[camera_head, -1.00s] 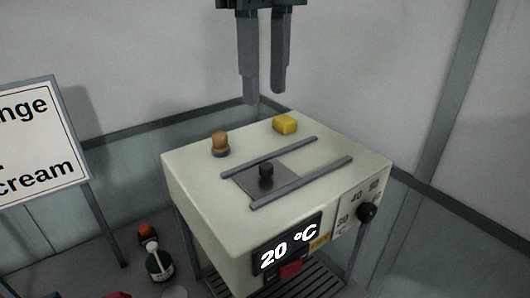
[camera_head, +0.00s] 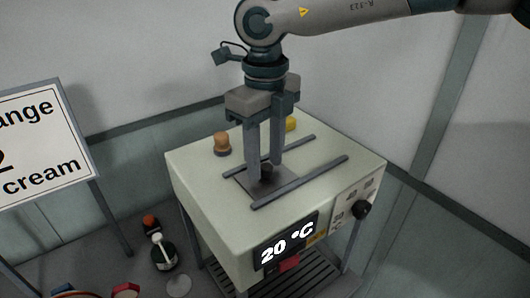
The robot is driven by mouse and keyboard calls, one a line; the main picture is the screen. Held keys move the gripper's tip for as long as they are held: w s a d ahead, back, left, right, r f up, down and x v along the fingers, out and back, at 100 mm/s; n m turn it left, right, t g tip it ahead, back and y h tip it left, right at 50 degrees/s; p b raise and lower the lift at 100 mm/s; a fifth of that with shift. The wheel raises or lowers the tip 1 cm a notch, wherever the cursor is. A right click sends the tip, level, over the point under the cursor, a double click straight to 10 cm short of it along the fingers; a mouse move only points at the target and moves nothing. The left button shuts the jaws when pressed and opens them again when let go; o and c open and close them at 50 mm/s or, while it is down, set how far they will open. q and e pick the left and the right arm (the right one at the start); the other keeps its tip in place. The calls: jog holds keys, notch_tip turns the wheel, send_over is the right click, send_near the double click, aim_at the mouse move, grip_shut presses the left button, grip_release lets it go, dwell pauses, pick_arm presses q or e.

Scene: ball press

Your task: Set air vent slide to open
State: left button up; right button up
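The air vent slide (camera_head: 243,181) is a thin grey plate with a dark upright knob (camera_head: 267,171). It sits between two parallel grey rails on top of the cream machine (camera_head: 205,191), toward the rails' left end. My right gripper (camera_head: 265,174) points down over the slide, its two fingers apart on either side of the knob, with tips low near the plate. A gap shows between the fingers; I cannot tell whether either touches the knob. My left gripper is not in view.
An orange-brown knob (camera_head: 222,142) stands left of my gripper, and a yellow block (camera_head: 291,124) is partly hidden behind it. The front has a 20 °C display (camera_head: 288,241), a red button (camera_head: 289,264) and a black dial (camera_head: 361,210). A sign (camera_head: 40,150) stands at left.

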grip_shut()
jog(key=shift+w+d, duration=0.1)
jog(key=shift+d, duration=0.05)
jog(key=w+d+b, duration=0.1)
jog(key=w+d, duration=0.1)
jog(key=d, duration=0.1)
jog(key=w+d+b, duration=0.2)
jog(key=d, duration=0.1)
jog(key=w+d+b, duration=0.1)
jog(key=w+d, duration=0.1)
jog(key=shift+w+d+f, duration=0.1)
jog(key=shift+w+d, duration=0.1)
jog(key=shift+d, duration=0.2)
jog(key=shift+w+d, duration=0.2)
jog(key=shift+d, duration=0.1)
jog(key=shift+s+a+r, duration=0.1)
jog(key=shift+a+r, duration=0.05)
jog(key=shift+r, duration=0.05)
jog(key=shift+c, duration=1.3)
grip_release()
jog(key=shift+o, duration=1.3)
jog(key=shift+d+f, duration=0.1)
jog(key=shift+d, duration=0.15)
